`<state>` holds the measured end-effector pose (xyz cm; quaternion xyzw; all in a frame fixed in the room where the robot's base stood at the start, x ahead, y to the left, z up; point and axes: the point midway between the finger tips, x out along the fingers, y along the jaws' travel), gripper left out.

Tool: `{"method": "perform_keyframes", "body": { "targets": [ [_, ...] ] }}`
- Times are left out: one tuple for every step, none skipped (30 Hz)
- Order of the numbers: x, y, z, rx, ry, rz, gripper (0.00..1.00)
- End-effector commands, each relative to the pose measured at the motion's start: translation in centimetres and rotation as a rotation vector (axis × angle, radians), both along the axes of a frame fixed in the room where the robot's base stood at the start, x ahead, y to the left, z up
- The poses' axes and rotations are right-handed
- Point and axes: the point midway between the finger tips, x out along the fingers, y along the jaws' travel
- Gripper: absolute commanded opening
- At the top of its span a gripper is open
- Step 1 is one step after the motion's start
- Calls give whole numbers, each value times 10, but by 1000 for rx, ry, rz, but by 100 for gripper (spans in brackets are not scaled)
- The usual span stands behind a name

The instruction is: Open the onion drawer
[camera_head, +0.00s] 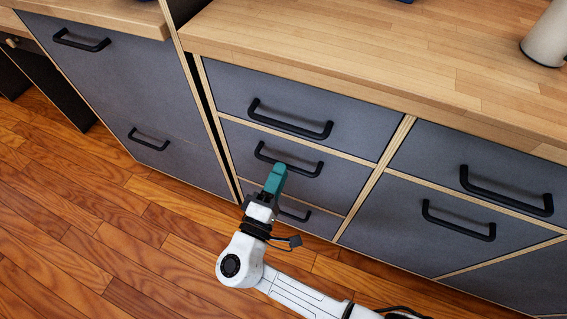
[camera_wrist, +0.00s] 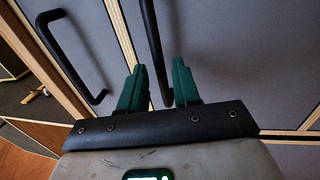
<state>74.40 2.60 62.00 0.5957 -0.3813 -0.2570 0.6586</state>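No label shows which drawer holds onions. In the head view, a stack of three grey drawers with black bar handles stands in the middle. My gripper (camera_head: 276,178), with teal fingers, is at the middle drawer (camera_head: 328,178), by its handle (camera_head: 306,168). In the wrist view, my gripper's green fingers (camera_wrist: 158,80) are apart, with a black handle (camera_wrist: 152,40) running between them. The right finger is close to the bar; contact cannot be told. The middle drawer looks shut.
The top drawer (camera_head: 345,118) and its handle (camera_head: 290,122) are just above. The bottom drawer's handle (camera_head: 294,215) is partly hidden by my arm. More grey fronts stand left and right. A wooden countertop (camera_head: 370,50) overhangs them. The wooden floor (camera_head: 120,240) at left is clear.

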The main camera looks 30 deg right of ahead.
Motion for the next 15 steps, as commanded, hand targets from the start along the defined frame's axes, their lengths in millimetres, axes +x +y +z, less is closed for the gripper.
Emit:
{"method": "perform_keyframes", "body": {
  "targets": [
    [4,-8,1,0,0,-5,32],
    [6,-10,2,1,1,-3,32],
    [9,-14,3,0,0,-3,32],
    [11,-16,4,0,0,-3,32],
    [13,-18,4,0,0,-2,32],
    [15,-21,5,0,0,-2,32],
    [16,-23,5,0,0,-2,32],
    [16,-24,6,0,0,-2,32],
    [17,-25,6,0,1,-1,32],
    [18,-25,6,0,1,-1,32],
    [18,-26,6,-1,1,0,32],
    [18,-26,6,-1,1,0,32],
    [19,-26,6,-1,1,0,32],
    [19,-26,6,0,1,0,32],
    [19,-26,6,0,1,0,32]
  ]
}}
